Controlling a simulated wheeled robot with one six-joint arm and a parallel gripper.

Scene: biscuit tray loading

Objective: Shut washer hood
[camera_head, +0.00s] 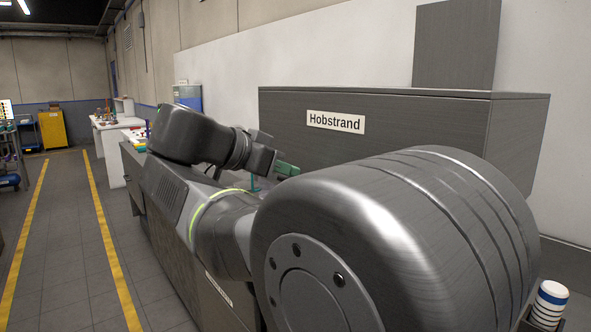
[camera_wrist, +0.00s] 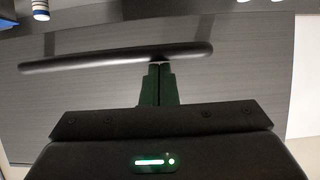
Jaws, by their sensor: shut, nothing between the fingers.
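The washer hood (camera_head: 420,125) is a large grey box labelled Hobstrand in the head view, behind my arm. Its lower edge is hidden by my arm, so I cannot tell whether it is fully down. In the wrist view a grey panel (camera_wrist: 240,85), likely the hood's face, fills the background. A long dark handle bar (camera_wrist: 100,58) crosses it, slightly tilted. My gripper (camera_wrist: 158,68) is shut and empty, its green fingertips at the bar; I cannot tell whether they touch it.
A grey machine body with a vented side (camera_head: 166,188) stands below my arm. A striped cylinder (camera_head: 551,302) stands at the lower right. A white table (camera_head: 112,150) with items is at the back left. The floor aisle (camera_head: 75,235) between yellow lines is clear.

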